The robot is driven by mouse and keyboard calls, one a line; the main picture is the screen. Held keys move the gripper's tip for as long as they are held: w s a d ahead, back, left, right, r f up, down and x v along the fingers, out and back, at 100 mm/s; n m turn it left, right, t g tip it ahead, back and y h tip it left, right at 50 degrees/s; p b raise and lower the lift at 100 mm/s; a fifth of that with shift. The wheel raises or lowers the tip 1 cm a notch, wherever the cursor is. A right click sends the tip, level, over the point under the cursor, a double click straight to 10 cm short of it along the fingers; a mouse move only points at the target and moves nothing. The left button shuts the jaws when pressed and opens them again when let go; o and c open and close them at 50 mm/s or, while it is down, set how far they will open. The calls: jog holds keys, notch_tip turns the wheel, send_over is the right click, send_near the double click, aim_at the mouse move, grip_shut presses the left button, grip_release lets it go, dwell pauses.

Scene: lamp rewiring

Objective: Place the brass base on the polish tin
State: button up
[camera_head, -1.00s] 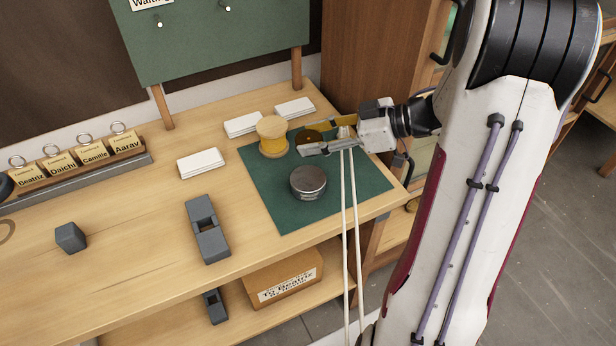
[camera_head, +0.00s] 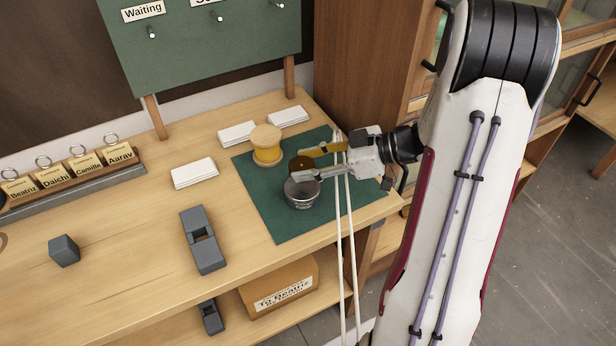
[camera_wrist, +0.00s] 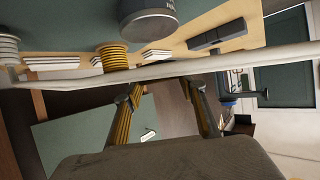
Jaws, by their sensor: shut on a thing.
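The brass base (camera_head: 300,163) is a small dark gold disc. My gripper (camera_head: 296,166) is shut on it and holds it by the fingertips, beside and above the polish tin. The polish tin (camera_head: 303,196) is a round grey tin on the green mat (camera_head: 300,228). The near fingertip overlaps the tin's top, and I cannot tell the exact gap. In the wrist view the tin (camera_wrist: 148,12) shows at the top edge, beyond my finger ends (camera_wrist: 160,88). I cannot make out the brass base there.
A yellow spool (camera_head: 266,145) stands just left of the base. White cords (camera_head: 344,240) run down past my gripper and over the table's front edge. White stacks (camera_head: 194,173) and a grey block (camera_head: 203,240) lie left of the mat. The front mat is clear.

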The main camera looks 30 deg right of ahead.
aim_at(309, 188)
jog(key=shift+f, duration=0.4)
jog(key=shift+f, duration=0.15)
jog(key=shift+f, duration=1.75)
jog(key=shift+f, duration=0.1)
jog(key=o, duration=1.4)
jog(key=shift+d, duration=0.15)
jog(key=v, duration=1.2)
